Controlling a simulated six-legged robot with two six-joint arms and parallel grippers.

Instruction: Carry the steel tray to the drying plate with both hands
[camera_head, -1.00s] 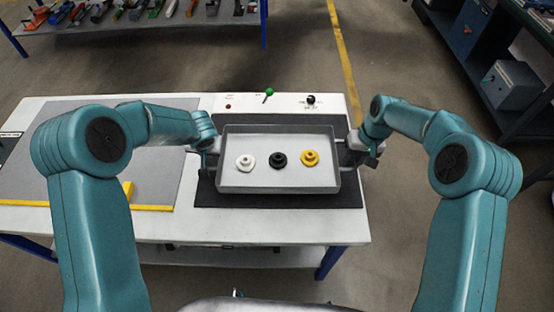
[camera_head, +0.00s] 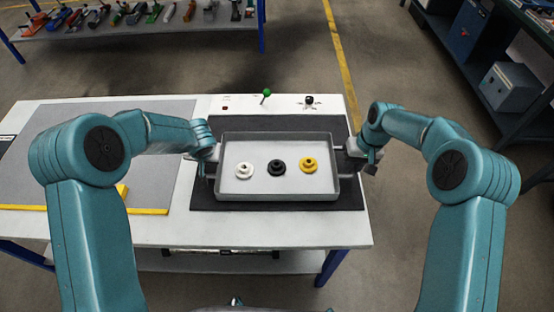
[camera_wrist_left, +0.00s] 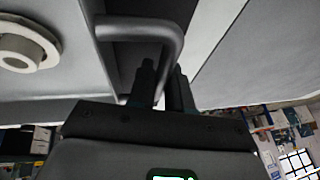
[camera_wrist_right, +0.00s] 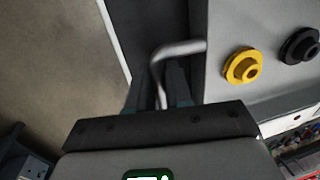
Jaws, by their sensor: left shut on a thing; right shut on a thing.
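The steel tray (camera_head: 278,197) is level over the dark drying plate (camera_head: 352,190); I cannot tell whether it touches the plate. A white piece (camera_head: 245,171), a black piece (camera_head: 276,167) and a yellow piece (camera_head: 308,165) stand in a row in it. My left gripper (camera_head: 209,160) is shut on the tray's left handle, a grey bar that shows in the left wrist view (camera_wrist_left: 172,27). My right gripper (camera_head: 357,155) is shut on the right handle, which shows in the right wrist view (camera_wrist_right: 178,48). The plate under the tray is hidden.
Behind the plate, a white panel carries a green-knobbed lever (camera_head: 266,93) and a black knob (camera_head: 309,101). A grey mat (camera_head: 80,170) with a yellow front edge lies on the left of the white table (camera_head: 270,228). A shelf with tools (camera_head: 140,15) stands behind.

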